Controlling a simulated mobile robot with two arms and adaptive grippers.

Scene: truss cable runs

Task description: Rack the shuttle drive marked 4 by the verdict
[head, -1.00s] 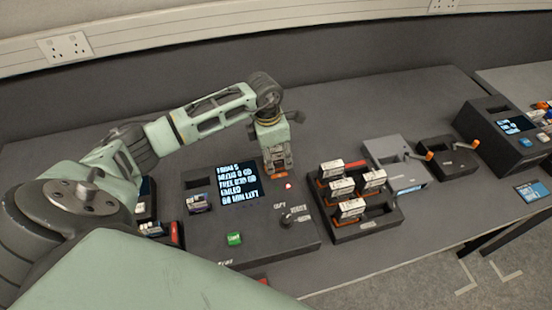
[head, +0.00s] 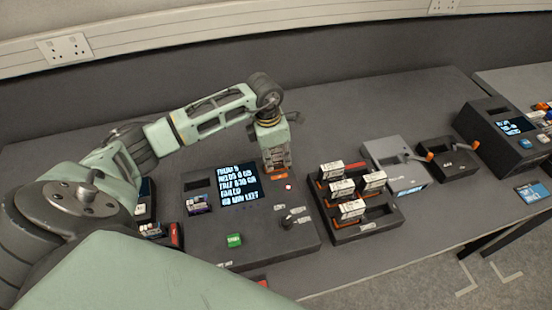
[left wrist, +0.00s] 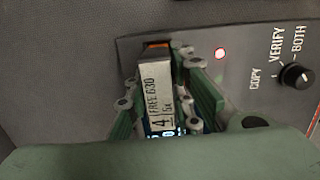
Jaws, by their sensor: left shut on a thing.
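My left gripper (head: 278,172) is over the right back of the dark console (head: 265,245). In the left wrist view its fingers (left wrist: 165,85) are shut on the drive (left wrist: 153,90), whose pale label reads "FREE 630" and 4. The drive's orange end points at the console; I cannot tell whether it is still seated in a slot. The console screen (head: 238,183) shows several lines, one seeming to read "FAILED". A red lamp (left wrist: 220,54) is lit beside a knob (left wrist: 295,75) marked COPY, VERIFY, BOTH. My right gripper is out of view.
A dark rack (head: 365,230) with several pale, orange-ended drives stands right of the console. Behind it are a grey box (head: 378,152) and a dark box (head: 460,165), both with orange-tipped levers. Another console (head: 490,145) is at far right. The table's back is clear.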

